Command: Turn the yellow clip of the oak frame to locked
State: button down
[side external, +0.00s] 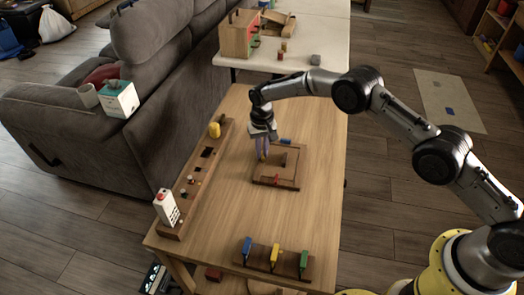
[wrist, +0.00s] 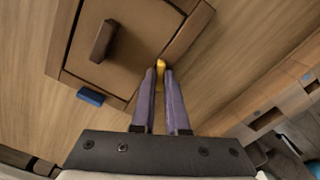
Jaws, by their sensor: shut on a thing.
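The oak frame (side external: 294,172) lies flat on the wooden table, with a panel and a raised dark handle bar inside it; it also shows in the wrist view (wrist: 185,38). The yellow clip (wrist: 160,66) is at the frame's edge, between my fingertips. My gripper (side external: 262,157) points down at the frame's left side and is shut on the yellow clip, with purple fingers on either side of it. The fingers hide most of the clip, so its exact angle is hard to tell. A blue clip (side external: 286,141) is at the frame's far edge and a red clip (side external: 277,180) at its near edge.
A long wooden board (side external: 200,178) with holes and pegs runs along the table's left edge, with a carton (side external: 166,207) and a yellow cylinder (side external: 214,130) on it. A rack with blue, yellow and green pieces (side external: 262,257) stands near the front. Bare table (side external: 225,215) lies between.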

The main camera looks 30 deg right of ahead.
jog(key=n, duration=0.6)
jog(key=shift+r+n, duration=0.1)
jog(key=shift+n, duration=0.2)
jog(key=n, duration=0.5)
jog(key=shift+n, duration=0.3)
jog(key=c, duration=0.9)
grip_release()
notch_tip(320, 180, up, 14)
jog(key=shift+f, duration=0.1)
